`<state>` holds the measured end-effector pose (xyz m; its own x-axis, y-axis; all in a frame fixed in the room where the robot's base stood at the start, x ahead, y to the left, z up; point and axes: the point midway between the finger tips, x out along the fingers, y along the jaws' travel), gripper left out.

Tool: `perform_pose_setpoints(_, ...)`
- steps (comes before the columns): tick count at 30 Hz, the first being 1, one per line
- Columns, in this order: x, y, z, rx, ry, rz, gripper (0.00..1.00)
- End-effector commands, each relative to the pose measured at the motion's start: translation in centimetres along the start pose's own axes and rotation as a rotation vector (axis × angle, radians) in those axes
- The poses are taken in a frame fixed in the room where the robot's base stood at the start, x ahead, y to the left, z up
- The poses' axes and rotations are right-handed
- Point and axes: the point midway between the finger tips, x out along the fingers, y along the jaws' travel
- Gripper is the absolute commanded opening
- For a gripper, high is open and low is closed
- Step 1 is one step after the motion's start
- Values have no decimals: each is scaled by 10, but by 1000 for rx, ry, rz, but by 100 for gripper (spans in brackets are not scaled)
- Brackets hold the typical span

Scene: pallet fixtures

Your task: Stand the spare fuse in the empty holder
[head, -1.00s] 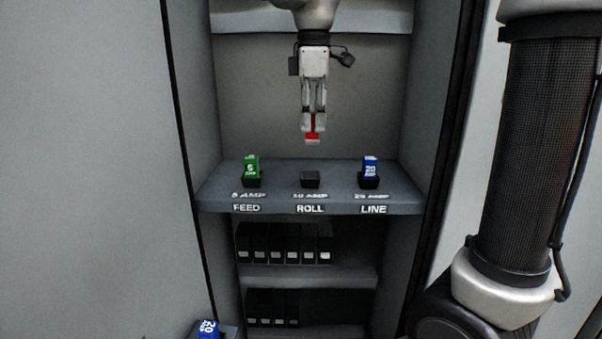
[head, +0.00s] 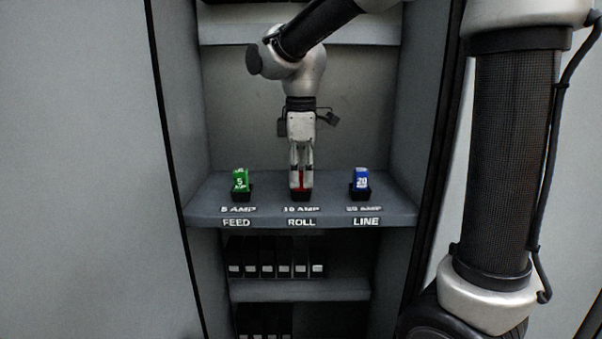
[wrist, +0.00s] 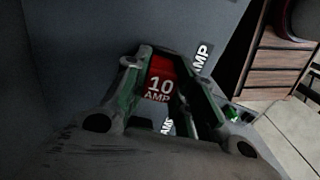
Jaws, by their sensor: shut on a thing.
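The red fuse (head: 301,181), marked 10 AMP, is between the fingers of my gripper (head: 301,187). The wrist view also shows the red fuse (wrist: 160,78) with both fingers closed on its sides. The fuse is upright, and its lower end is at the middle black holder (head: 301,197), above the labels 10 AMP and ROLL. The holder's opening is hidden by the fuse and fingers, so I cannot tell how deep the fuse sits.
A green 5 amp fuse (head: 240,180) stands in the left holder and a blue 20 amp fuse (head: 361,179) in the right one. All are on a grey shelf (head: 270,213) inside a cabinet. Several black boxes (head: 262,258) stand on the shelf below.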

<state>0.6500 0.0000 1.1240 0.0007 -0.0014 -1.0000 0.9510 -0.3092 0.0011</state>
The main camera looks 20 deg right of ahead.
Motion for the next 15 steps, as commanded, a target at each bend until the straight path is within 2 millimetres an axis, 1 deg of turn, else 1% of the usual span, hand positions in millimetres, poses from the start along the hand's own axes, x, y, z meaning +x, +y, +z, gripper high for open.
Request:
perform_pose_setpoints(4, 2, 0, 0, 0, 0, 0, 2)
perform_pose_setpoints(5, 3, 0, 0, 0, 0, 0, 28)
perform_pose_setpoints(6, 3, 0, 0, 0, 0, 0, 35)
perform_pose_setpoints(8, 3, 0, 0, 0, 0, 0, 46)
perform_pose_setpoints(9, 2, 0, 0, 0, 0, 0, 48)
perform_pose_setpoints(15, 2, 0, 0, 0, 0, 0, 48)
